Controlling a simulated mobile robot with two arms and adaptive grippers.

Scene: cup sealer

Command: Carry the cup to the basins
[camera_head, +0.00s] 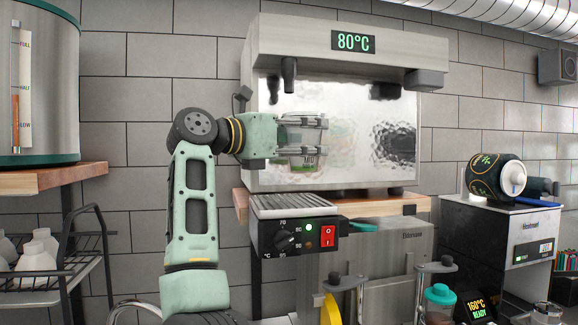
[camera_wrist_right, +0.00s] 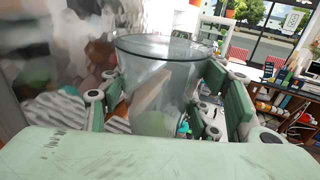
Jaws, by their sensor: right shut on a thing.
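My right gripper (camera_head: 318,143) is in front of the shiny steel front of the machine with the 80°C display. In the right wrist view, the gripper is shut on a clear cup (camera_wrist_right: 157,75), with a finger on each side of it. The cup's round rim faces up and its wall is see-through. In the head view the cup is hard to tell from the reflective steel behind the fingers. No basin can be made out clearly in either view. My left gripper is not in view.
The steel machine (camera_head: 330,60) stands on a wooden shelf (camera_head: 405,207). A slatted drip tray (camera_head: 290,203) and a control box with a red switch (camera_head: 300,235) are below the gripper. A wire rack with white bottles (camera_head: 38,260) is at left; a grey appliance (camera_head: 500,240) is at right.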

